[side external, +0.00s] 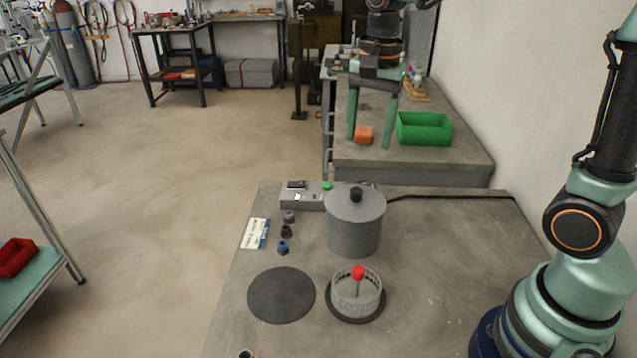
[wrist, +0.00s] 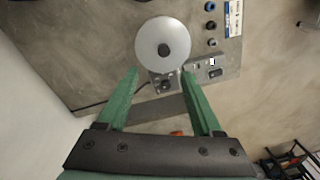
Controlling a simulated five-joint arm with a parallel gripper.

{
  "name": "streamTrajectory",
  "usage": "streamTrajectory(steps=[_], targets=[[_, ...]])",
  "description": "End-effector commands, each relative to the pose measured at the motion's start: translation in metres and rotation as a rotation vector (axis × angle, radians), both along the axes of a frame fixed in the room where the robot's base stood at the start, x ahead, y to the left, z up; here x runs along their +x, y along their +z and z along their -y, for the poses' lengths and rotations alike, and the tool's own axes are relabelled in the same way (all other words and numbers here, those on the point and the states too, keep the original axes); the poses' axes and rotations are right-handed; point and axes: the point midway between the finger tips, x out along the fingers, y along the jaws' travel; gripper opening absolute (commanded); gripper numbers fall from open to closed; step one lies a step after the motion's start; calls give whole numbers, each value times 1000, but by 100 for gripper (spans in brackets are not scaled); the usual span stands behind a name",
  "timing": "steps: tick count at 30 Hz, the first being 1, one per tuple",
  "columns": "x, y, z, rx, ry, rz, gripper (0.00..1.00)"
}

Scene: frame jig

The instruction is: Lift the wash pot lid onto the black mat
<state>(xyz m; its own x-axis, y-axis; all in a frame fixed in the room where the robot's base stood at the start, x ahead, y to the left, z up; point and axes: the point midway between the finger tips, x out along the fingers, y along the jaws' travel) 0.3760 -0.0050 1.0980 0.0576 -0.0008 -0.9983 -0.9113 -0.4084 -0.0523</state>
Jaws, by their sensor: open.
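The grey wash pot (side external: 354,238) stands upright on the near bench. Its lid (side external: 338,207) sits on top with a black knob (side external: 356,195) in the middle. In the wrist view I see the round lid (wrist: 148,36) from above. The black mat (side external: 281,295) lies flat and bare on the bench, left of and nearer than the pot. My gripper (side external: 369,144) is open and empty, with its two green fingers pointing down, above and behind the pot. In the wrist view my gripper (wrist: 159,77) has its fingers apart just below the lid.
A clear basket with a red knob (side external: 358,272) stands on a dark round base right of the mat. A grey control box (side external: 302,200) with a cable is behind the pot. Several small fittings (side external: 283,246) lie left. A green bin (side external: 424,129) and orange block (side external: 364,134) are behind.

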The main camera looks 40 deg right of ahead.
Motion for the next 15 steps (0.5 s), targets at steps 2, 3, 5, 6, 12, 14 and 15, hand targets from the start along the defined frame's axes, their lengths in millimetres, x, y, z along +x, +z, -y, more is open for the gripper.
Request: streamTrajectory(steps=[2, 3, 5, 6, 12, 14, 15], targets=[[7, -5, 1, 3, -80, -32, 67], [9, -6, 1, 5, -109, -43, 67], [11, -8, 1, 5, -140, -54, 67], [12, -10, 1, 5, -152, -57, 67], [11, -36, 1, 5, -162, -65, 67], [12, -47, 1, 5, -161, -64, 67], [12, -54, 1, 4, -161, -65, 67]])
